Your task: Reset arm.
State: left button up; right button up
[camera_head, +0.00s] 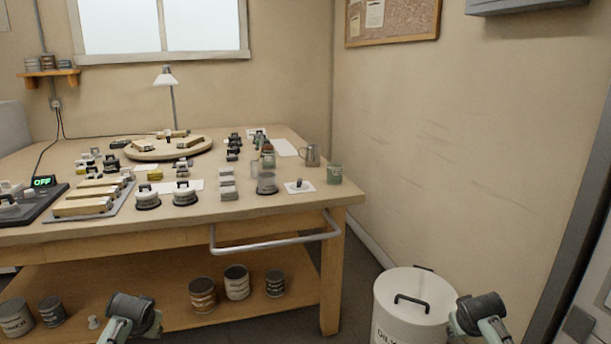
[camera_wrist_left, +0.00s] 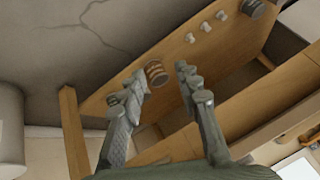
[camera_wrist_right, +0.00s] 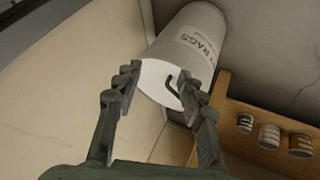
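My left gripper (camera_wrist_left: 163,80) shows in the left wrist view with its two fingers spread and nothing between them. Behind the gap are the workbench's lower shelf and a can, apart from the fingers. My right gripper (camera_wrist_right: 158,82) shows in the right wrist view, also spread and empty. The white rag bin (camera_wrist_right: 190,45), with a dark handle on its lid, lies beyond its fingers. In the head view, parts of both my arms show at the bottom edge, left and right; the fingers cannot be made out there.
The wooden workbench (camera_head: 300,206) carries many small items and a round turntable (camera_head: 168,153). A metal rail (camera_head: 270,243) juts from its front. Cans, including a brown one (camera_head: 202,294), stand on the lower shelf. The rag bin (camera_head: 405,310) stands right of the bench, near the wall.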

pick_arm(q)
jog(key=s+d+f+g, duration=0.1)
jog(key=s+d+f, duration=0.2)
jog(key=s, duration=0.8)
jog(key=s+d+f+g+h, duration=0.1)
jog(key=s+d+f, duration=0.3)
jog(key=s, duration=0.7)
jog(key=s+d+f+g+h, duration=0.1)
jog(key=s+d+f, duration=0.3)
jog(key=s, duration=0.7)
notch_tip(320, 180, down, 3)
jog(key=shift+s+r+m, duration=0.2)
jog(key=shift+s+m, duration=0.05)
jog(key=shift+m, duration=0.15)
pick_arm(e)
jog(key=s+a+f+g, duration=0.1)
jog(key=s+a+f, duration=0.2)
jog(key=s, duration=0.8)
jog(key=s+a+f+g+y, duration=0.1)
jog(key=s+a+f, duration=0.3)
jog(key=s, duration=0.7)
jog(key=s+a+f+g+y, duration=0.1)
jog(key=s+a+f, duration=0.3)
jog(key=s, duration=0.7)
notch_tip(320, 180, down, 3)
jog(key=shift+s+r+n, duration=0.15)
jog(key=shift+s+n, duration=0.1)
jog(key=shift+n, duration=0.15)
